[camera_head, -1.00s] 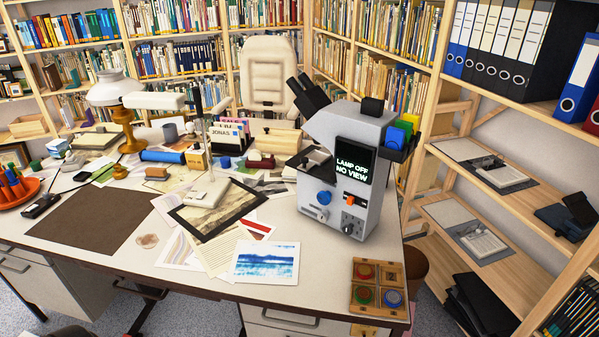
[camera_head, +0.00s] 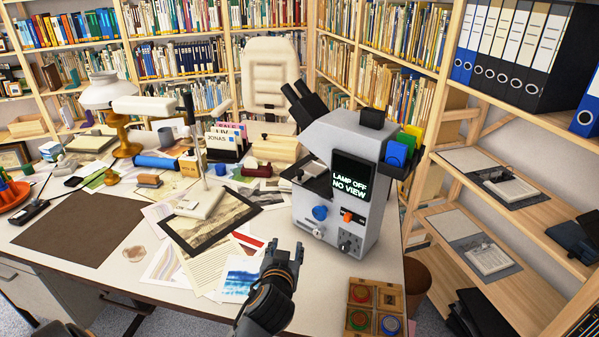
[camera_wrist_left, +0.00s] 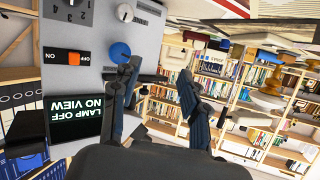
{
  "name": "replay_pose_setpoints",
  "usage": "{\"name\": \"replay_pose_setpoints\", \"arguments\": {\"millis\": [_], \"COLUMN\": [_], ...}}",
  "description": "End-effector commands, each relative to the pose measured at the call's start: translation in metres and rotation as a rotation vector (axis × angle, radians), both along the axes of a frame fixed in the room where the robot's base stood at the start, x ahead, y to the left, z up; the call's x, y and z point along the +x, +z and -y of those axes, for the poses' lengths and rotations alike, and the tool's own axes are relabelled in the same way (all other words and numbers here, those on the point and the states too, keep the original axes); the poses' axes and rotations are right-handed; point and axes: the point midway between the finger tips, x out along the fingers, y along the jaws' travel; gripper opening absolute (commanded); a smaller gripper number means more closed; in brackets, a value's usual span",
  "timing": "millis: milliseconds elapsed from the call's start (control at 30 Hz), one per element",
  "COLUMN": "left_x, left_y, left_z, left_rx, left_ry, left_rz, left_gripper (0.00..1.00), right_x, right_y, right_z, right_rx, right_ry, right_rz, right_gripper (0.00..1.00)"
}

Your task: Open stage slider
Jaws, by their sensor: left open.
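The grey microscope-like machine (camera_head: 340,190) stands on the desk right of centre. Its dark screen (camera_head: 352,177) reads "LAMP OFF NO VIEW". A dark stage (camera_head: 318,184) juts from its left side; I cannot tell which part is the slider. A blue knob (camera_head: 320,212), a pale knob (camera_head: 318,232) and an orange switch (camera_head: 348,216) sit on its front. My left gripper (camera_head: 284,252) is open and empty, in front of the machine and apart from it. In the left wrist view, the picture is upside down; the open fingers (camera_wrist_left: 160,82) show near the blue knob (camera_wrist_left: 119,52).
A wooden tray of coloured discs (camera_head: 374,308) is at the desk's front right corner. A brown mat (camera_head: 78,232) covers the left. Shelves surround the desk.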

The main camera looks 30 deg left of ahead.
Motion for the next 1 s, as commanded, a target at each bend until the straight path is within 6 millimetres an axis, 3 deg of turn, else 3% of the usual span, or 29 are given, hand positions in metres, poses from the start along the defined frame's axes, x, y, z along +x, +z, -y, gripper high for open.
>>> {"name": "replay_pose_setpoints", "arguments": {"millis": [33, 133, 300, 567, 800, 1000], "left_x": [0.021, 0.051, 0.075, 0.111, 0.155, 0.181], "left_y": [0.021, 0.057, 0.084, 0.087, 0.086, 0.085], "left_z": [-0.009, -0.02, -0.026, -0.045, -0.067, -0.08], "left_rx": [0.02, 0.051, 0.073, 0.075, 0.075, 0.073], "left_ry": [0.012, 0.015, -0.001, -0.001, 0.0, -0.002], "left_rz": [0.089, 0.243, 0.357, 0.363, 0.361, 0.36], "left_gripper": [0.45, 0.45, 0.45, 0.45, 0.45, 0.45], "right_x": [0.004, 0.004, -0.003, -0.015, -0.013, -0.011], "right_y": [0.0, 0.0, 0.001, 0.008, 0.014, 0.016], "right_z": [0.0, 0.0, -0.001, -0.005, -0.006, -0.006], "right_rx": [0.0, 0.0, 0.001, 0.004, 0.006, 0.006], "right_ry": [0.0, 0.0, 0.0, -0.002, -0.001, -0.001], "right_rz": [0.006, 0.006, -0.005, -0.022, -0.021, -0.017], "right_gripper": [0.4, 0.4, 0.4, 0.4, 0.4, 0.4]}}
